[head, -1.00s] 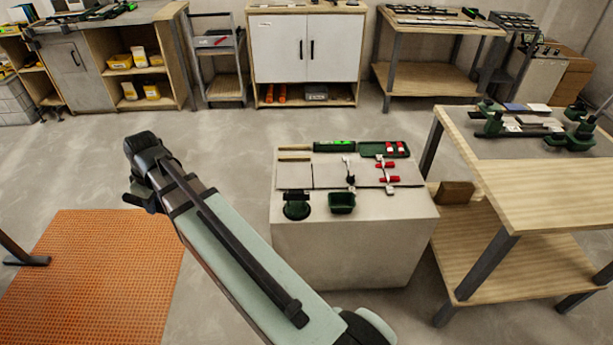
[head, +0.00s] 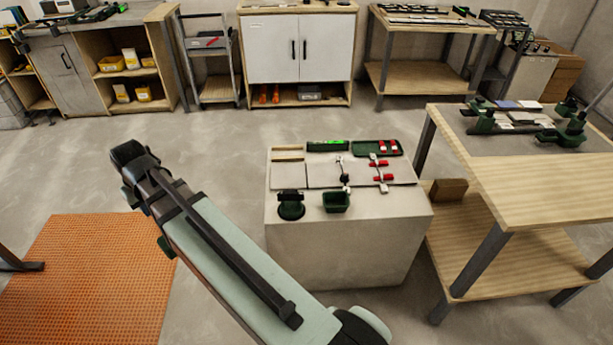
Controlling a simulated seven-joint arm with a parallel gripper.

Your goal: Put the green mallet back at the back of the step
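The step (head: 335,245) is a pale grey block in the middle, with tiles on its top. I cannot pick out the green mallet for certain. A dark green round-based item (head: 291,208) sits at the step's front left corner, with a green cup (head: 336,202) to its right. My gripper (head: 128,155) is at the far end of my arm, over the floor left of the step and apart from it. Its fingers are too dark and turned away to read. Small dark green bits show at the arm's left edge; I cannot tell whether they belong to something held.
At the step's back are a green level (head: 328,146) and a green tray (head: 377,148) with red pieces. Red clips (head: 381,174) stand on the tiles. A wooden table (head: 530,180) is close on the right. An orange mat (head: 95,285) lies left.

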